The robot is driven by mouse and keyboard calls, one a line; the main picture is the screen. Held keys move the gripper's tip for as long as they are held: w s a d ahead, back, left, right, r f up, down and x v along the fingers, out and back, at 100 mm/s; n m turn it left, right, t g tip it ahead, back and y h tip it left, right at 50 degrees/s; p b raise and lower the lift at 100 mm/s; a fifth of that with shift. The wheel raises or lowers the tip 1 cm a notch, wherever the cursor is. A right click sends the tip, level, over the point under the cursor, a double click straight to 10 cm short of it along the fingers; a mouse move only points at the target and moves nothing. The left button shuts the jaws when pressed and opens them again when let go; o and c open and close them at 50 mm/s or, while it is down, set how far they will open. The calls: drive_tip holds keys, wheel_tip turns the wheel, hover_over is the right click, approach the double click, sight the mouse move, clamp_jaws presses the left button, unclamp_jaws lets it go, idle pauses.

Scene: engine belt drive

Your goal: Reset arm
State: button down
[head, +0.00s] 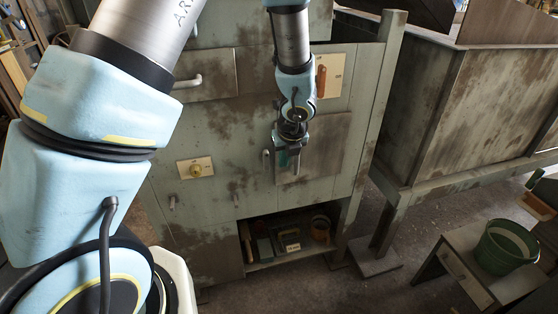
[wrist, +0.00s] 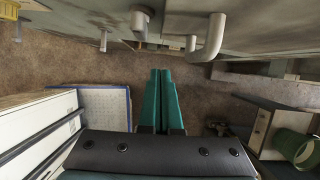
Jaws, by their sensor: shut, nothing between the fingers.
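My arm comes in from the left of the head view and hangs down in front of a worn grey-green machine cabinet (head: 235,120). My gripper (head: 290,170) points downward before the cabinet's front, near a square metal panel (head: 322,148). In the wrist view my gripper (wrist: 161,74) shows two green fingers side by side, shut with nothing between them. Below the fingers in that view is brown floor (wrist: 70,65). I cannot tell the exact gap between the gripper and the cabinet front.
An open lower shelf (head: 290,255) holds small items. A green bucket (head: 505,247) stands on a small table at the right. Curved handles (wrist: 208,38) protrude near the fingers.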

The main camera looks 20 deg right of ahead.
drive_tip(key=p+v, duration=0.1)
drive_tip(key=v, duration=0.7)
drive_tip(key=w+a+r+n+g+y, duration=0.1)
drive_tip(key=w+a+r+n, duration=0.1)
drive_tip(key=a+n, duration=0.55)
drive_tip(key=w+a+r+n+g, duration=0.1)
drive_tip(key=a+r+n, duration=0.1)
drive_tip(key=a+n, duration=0.55)
drive_tip(key=s+a+r+n, duration=0.1)
drive_tip(key=s+a+n, duration=0.1)
drive_tip(key=a+n, duration=0.6)
drive_tip(key=s+a+r+n, duration=0.1)
drive_tip(key=s+a+n, duration=0.1)
drive_tip(key=a+n, duration=0.6)
drive_tip(key=n, duration=0.4)
drive_tip(key=shift+s+a+r+n+g+h, duration=0.15)
drive_tip(key=shift+r+n+g+h, duration=0.15)
drive_tip(key=shift+n+g+h, duration=0.1)
drive_tip(key=c, duration=1.6)
unclamp_jaws()
